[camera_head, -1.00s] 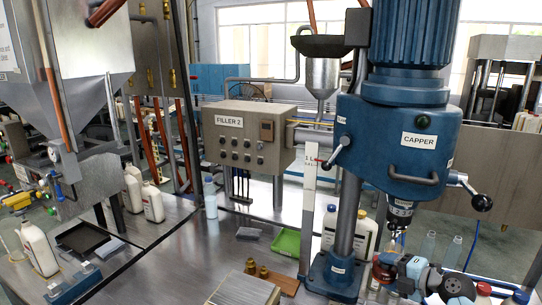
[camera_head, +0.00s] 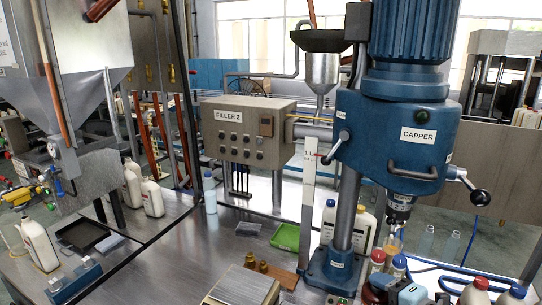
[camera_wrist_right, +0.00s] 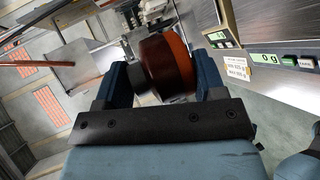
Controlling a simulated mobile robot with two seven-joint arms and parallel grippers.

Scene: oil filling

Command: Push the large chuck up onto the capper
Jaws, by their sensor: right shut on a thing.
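The blue capper (camera_head: 392,135) stands right of centre in the head view, its metal spindle (camera_head: 399,208) pointing down. My right gripper (camera_wrist_right: 165,85) shows in the wrist view with its blue fingers shut on a round, dark and red-brown piece, which I take as the large chuck (camera_wrist_right: 168,66). In the head view only part of that gripper (camera_head: 402,290) shows at the bottom edge, below and apart from the spindle; the chuck is mostly cut off there. My left gripper is not in view.
Red- and blue-capped bottles (camera_head: 378,258) stand close to the gripper under the capper. White jugs (camera_head: 363,228) stand behind the column. The steel table (camera_head: 180,255) is clear at left centre.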

